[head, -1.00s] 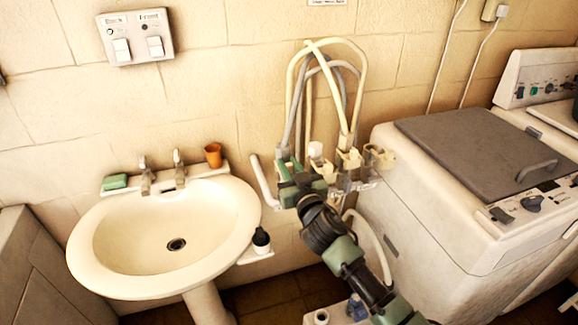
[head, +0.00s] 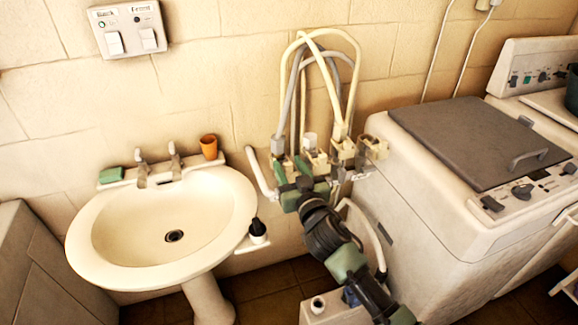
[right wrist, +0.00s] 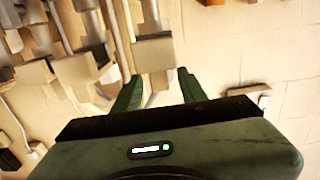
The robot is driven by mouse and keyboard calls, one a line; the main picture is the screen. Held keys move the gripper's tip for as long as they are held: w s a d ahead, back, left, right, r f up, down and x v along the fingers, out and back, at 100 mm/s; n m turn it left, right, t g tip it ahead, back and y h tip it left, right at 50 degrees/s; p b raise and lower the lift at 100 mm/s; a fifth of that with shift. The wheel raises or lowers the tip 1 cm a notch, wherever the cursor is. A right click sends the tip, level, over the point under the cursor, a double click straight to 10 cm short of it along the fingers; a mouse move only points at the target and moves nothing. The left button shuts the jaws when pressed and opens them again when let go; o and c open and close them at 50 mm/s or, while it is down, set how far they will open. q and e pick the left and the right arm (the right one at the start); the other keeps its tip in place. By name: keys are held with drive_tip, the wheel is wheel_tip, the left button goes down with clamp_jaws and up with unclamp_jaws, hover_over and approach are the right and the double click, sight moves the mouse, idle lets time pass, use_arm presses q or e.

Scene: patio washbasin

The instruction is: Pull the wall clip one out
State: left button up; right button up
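Several cream wall clips hold looped hoses against the wall, right of the basin; I cannot tell which is clip one. My right gripper (head: 292,170) is just in front of and below the leftmost clips. In the right wrist view its green fingers (right wrist: 155,88) are open. A pale clip block (right wrist: 153,54) is straight ahead of the gap, beyond the fingertips, with no visible grip. My left gripper is not in view.
The white basin (head: 105,255), with an orange cup (head: 208,147) and green soap (head: 111,175), is at left. A dark-capped bottle (head: 258,230) stands beside it. The washing machine (head: 420,210) stands close on the right. A white pipe (head: 262,175) is near the gripper.

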drive_tip(key=shift+s+d+f, duration=0.1)
drive_tip(key=shift+s+d, duration=0.05)
drive_tip(key=shift+s, duration=0.15)
drive_tip(key=b+v, duration=0.1)
drive_tip(key=v, duration=0.6)
